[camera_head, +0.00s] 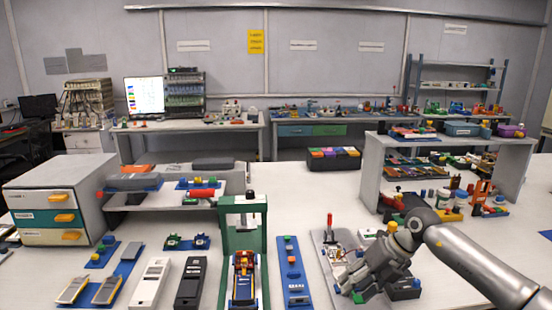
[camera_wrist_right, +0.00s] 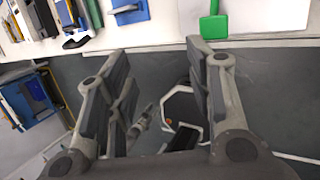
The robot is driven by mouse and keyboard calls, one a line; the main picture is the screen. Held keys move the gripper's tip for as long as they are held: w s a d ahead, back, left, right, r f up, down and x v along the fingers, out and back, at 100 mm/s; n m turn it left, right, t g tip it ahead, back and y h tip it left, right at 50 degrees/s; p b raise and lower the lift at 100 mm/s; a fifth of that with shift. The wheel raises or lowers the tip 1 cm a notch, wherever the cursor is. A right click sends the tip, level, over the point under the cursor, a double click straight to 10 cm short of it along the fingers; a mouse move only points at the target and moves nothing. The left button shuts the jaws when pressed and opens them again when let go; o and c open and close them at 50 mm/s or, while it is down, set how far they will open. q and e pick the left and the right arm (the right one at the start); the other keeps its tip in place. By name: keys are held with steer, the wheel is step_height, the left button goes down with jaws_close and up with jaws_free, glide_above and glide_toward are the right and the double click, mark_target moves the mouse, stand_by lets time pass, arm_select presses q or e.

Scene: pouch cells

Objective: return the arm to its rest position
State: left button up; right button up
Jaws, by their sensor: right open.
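My right arm comes in from the right edge in the head view. Its gripper (camera_head: 352,290) is over the front right of the white bench, in front of a grey board with small parts (camera_head: 326,250). In the right wrist view the gripper's two fingers (camera_wrist_right: 158,65) are spread apart, with nothing between them. The bench's front edge and the dark floor lie beyond them. The gripper hides part of the board and a dark box beside it. My left arm and gripper are not in view.
A green press frame (camera_head: 228,215) stands at the bench's front middle, with a blue strip (camera_head: 291,270) to its right. A grey shelf unit (camera_head: 371,175) stands behind my right arm. A drawer cabinet (camera_head: 45,205) is at left. White bench surface (camera_head: 310,190) is clear behind the press.

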steer(key=s+a+r+t+y, duration=0.25)
steer(key=a+y, duration=0.45)
steer(key=a, duration=1)
steer(key=s+a+r+m+t+y, duration=0.2)
steer(key=a+r+m+t+y, duration=0.25)
steer(key=r+m+t, duration=0.2)
steer(key=s+d+f+m+t+h, duration=0.1)
steer(key=d+f+m+t+h, duration=0.25)
steer(key=d+m+h, duration=0.5)
steer(key=d+f+m+t+h, duration=0.2)
steer(key=d+m+t+h, duration=0.3)
steer(key=m, duration=0.7)
steer(key=s+d+f+m+g+h, duration=0.4)
steer(key=s+d+f+g, duration=0.2)
steer(key=s+f, duration=0.15)
steer(key=s+d+f+m+g, duration=0.15)
steer(key=s+f+g, duration=0.4)
steer(key=s, duration=0.55)
steer(key=s+d+f+m+g, duration=0.15)
steer(key=s+f+g, duration=0.35)
steer(key=s, duration=0.7)
step_height(320, 180, down, 29)
steer(key=s, duration=0.2)
steer(key=s+d+f+g, duration=0.1)
steer(key=s+d+f, duration=0.1)
steer(key=s+f, duration=1.2)
steer(key=shift+s+d+f+g+y, duration=0.3)
steer(key=shift+s+f+g, duration=0.1)
steer(key=shift+s, duration=0.75)
